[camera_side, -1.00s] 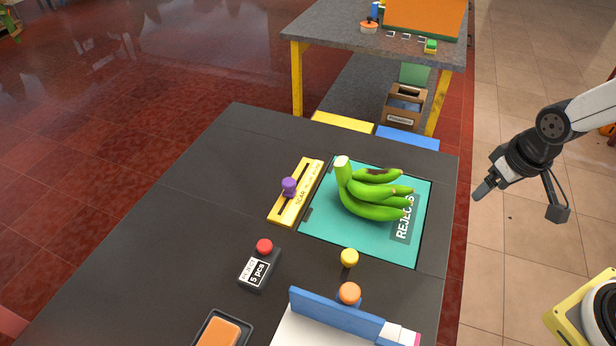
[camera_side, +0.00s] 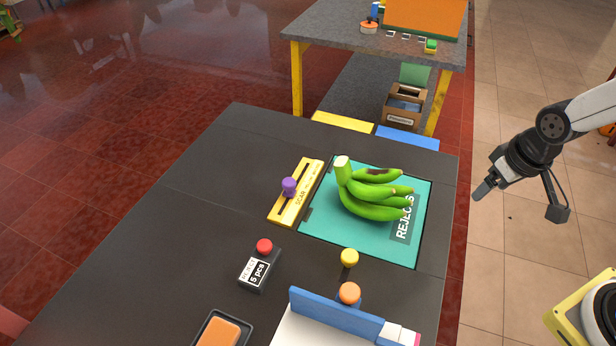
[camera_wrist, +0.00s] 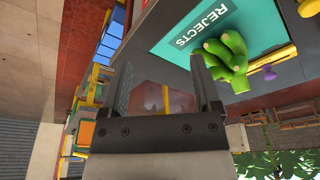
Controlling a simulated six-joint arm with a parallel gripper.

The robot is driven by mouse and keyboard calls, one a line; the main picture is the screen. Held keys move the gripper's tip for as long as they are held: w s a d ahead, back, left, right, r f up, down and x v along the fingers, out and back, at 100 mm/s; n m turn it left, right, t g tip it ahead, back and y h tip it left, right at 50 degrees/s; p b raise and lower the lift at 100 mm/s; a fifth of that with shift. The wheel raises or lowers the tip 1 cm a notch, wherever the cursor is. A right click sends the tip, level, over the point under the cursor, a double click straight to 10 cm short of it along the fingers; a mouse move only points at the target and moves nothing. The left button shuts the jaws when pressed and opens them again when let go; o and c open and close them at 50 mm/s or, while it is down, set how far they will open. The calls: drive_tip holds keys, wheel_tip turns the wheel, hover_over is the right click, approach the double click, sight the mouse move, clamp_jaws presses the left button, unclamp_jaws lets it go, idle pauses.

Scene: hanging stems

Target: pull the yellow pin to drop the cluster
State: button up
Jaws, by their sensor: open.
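The green banana cluster (camera_side: 374,194) lies on the teal REJECTS panel (camera_side: 330,238) set in the dark table; one banana has a dark brown patch. A yellow round-headed pin (camera_side: 349,257) stands at the panel's near edge. My gripper (camera_side: 482,190) is off the table's right side, apart from the pin and the cluster. In the wrist view my gripper (camera_wrist: 166,92) has its two fingers spread with nothing between them.
A yellow SCAR slider with a purple knob (camera_side: 289,186) is left of the panel. A black box with a red button (camera_side: 264,246), an orange knob (camera_side: 349,293), a blue bar (camera_side: 335,318) and an orange block (camera_side: 218,334) are nearer. The table's left part is clear.

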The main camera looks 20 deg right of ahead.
drive_tip(key=n+g, duration=0.3)
drive_tip(key=n, duration=1.5)
hover_over(350, 255)
wheel_tip(350, 255, down, 5)
drive_tip(key=shift+f, duration=3.9)
drive_tip(key=shift+c, duration=0.2)
clamp_jaws()
